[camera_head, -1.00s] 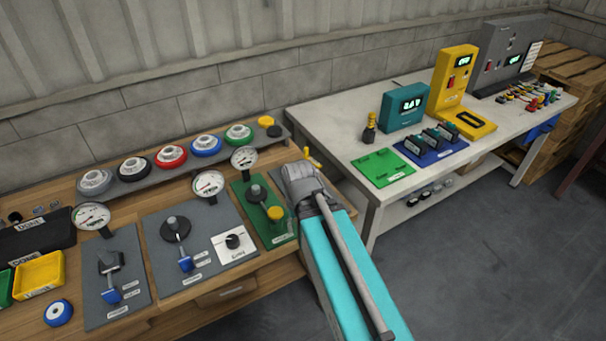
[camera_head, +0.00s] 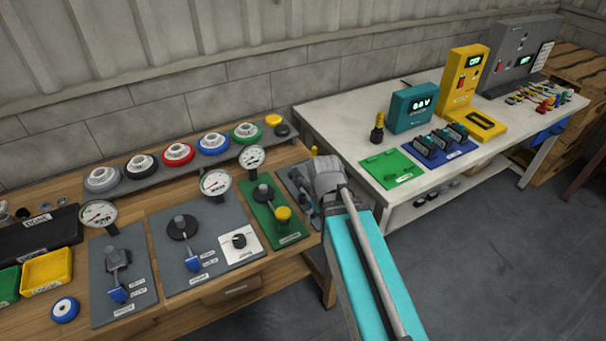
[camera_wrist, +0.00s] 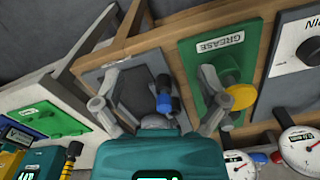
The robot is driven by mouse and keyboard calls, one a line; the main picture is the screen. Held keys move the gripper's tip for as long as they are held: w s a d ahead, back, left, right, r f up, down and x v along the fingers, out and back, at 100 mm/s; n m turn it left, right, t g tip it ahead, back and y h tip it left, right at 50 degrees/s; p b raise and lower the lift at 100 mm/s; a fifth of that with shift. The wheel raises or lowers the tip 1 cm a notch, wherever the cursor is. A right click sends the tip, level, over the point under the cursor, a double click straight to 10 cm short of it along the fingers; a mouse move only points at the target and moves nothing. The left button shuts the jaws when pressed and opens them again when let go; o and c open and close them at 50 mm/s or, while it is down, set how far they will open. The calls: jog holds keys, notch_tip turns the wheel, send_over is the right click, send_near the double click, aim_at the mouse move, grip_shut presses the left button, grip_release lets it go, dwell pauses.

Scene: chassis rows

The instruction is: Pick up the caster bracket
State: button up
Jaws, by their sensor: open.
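Between the fingers are a grey bracket-like part (camera_wrist: 135,92), which may be the caster bracket, and a dark upright piece with a blue end (camera_wrist: 165,100). The gripper's housing hides the near part of them, and I cannot tell whether the fingers touch anything. In the head view the same grey mat (camera_head: 293,172) lies at the bench's right end, mostly behind my gripper (camera_head: 307,208).
A green GREASE mat (camera_head: 292,232) with a yellow knob (camera_head: 283,213) sits close beside my gripper. Dial gauges (camera_head: 252,158) and a shelf of coloured wheels (camera_head: 212,143) stand behind. A white table (camera_head: 340,125) with meters is at the right, across a gap.

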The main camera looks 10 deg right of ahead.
aim_at(305, 169)
jog(key=w+r+n+p, duration=0.1)
jog(key=w+r+p, duration=0.2)
jog(key=w, duration=1)
jog(key=w+d+r+n+p, duration=0.1)
jog(key=w+r+p, duration=0.3)
jog(key=w, duration=1)
jog(key=shift+w+r+n, duration=0.25)
jog(key=shift+r+n, duration=0.05)
jog(key=shift+n, duration=0.4)
jog(key=shift+f, duration=0.15)
notch_tip(305, 169, down, 8)
jog(key=b, duration=0.8)
jog(key=shift+f, duration=0.2)
jog(key=shift+w+f+b, duration=0.1)
jog(key=shift+f+b, duration=2.5)
jog(key=shift+b, duration=0.15)
jog(key=shift+c, duration=0.3)
jog(key=c, duration=1.3)
